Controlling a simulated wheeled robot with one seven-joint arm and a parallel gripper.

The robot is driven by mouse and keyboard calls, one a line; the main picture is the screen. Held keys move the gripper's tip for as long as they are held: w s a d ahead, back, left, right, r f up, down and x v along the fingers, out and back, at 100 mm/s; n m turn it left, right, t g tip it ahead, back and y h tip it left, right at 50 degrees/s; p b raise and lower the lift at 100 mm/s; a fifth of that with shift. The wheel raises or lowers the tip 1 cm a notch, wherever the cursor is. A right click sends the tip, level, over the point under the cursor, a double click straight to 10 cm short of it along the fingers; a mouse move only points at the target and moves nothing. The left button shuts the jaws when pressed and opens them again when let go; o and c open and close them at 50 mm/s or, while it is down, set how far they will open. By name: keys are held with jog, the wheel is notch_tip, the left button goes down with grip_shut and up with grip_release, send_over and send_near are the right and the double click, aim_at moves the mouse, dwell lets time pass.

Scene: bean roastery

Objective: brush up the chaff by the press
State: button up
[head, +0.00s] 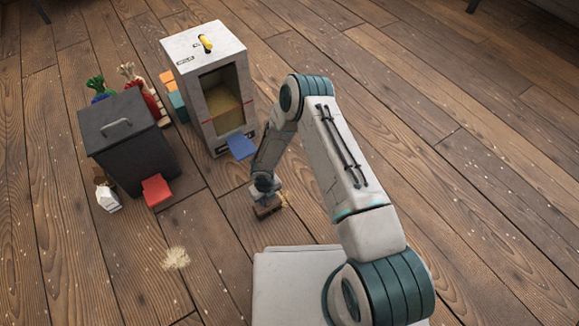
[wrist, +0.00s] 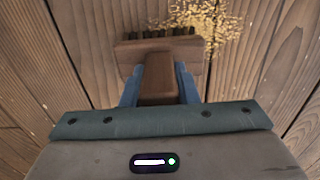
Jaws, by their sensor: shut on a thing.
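My gripper (head: 264,188) points down near the floor and is shut on the handle of a wooden brush (head: 267,208). In the wrist view the brush (wrist: 158,72) sits between the blue fingers (wrist: 160,88), with dark bristles on its far side. Golden chaff (wrist: 212,24) lies scattered on the floor at and right of the bristles; a little shows beside the brush in the head view (head: 286,199). A paler tuft of chaff (head: 176,258) lies to the left. The grey cabinet (head: 202,60), apparently the press, has a window with tan material inside, a yellow knob and a blue pedal (head: 241,146).
A dark lidded bin (head: 128,145) with a red pedal (head: 156,190) stands left of the cabinet. Red, green and blue sacks (head: 150,95) and coloured boxes (head: 176,104) are behind it. A small white carton (head: 108,199) stands at its left. The plank floor at right is open.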

jog(key=shift+s+a, duration=0.4)
jog(key=shift+a, duration=0.3)
notch_tip(320, 180, up, 2)
jog(key=shift+d+r+p, duration=0.15)
jog(key=shift+r+p, duration=0.1)
jog(key=shift+p, duration=0.4)
notch_tip(320, 180, up, 2)
jog(key=shift+r+p, duration=0.15)
jog(key=shift+p, duration=0.6)
jog(key=shift+r+p, duration=1.05)
jog(key=shift+r, duration=0.5)
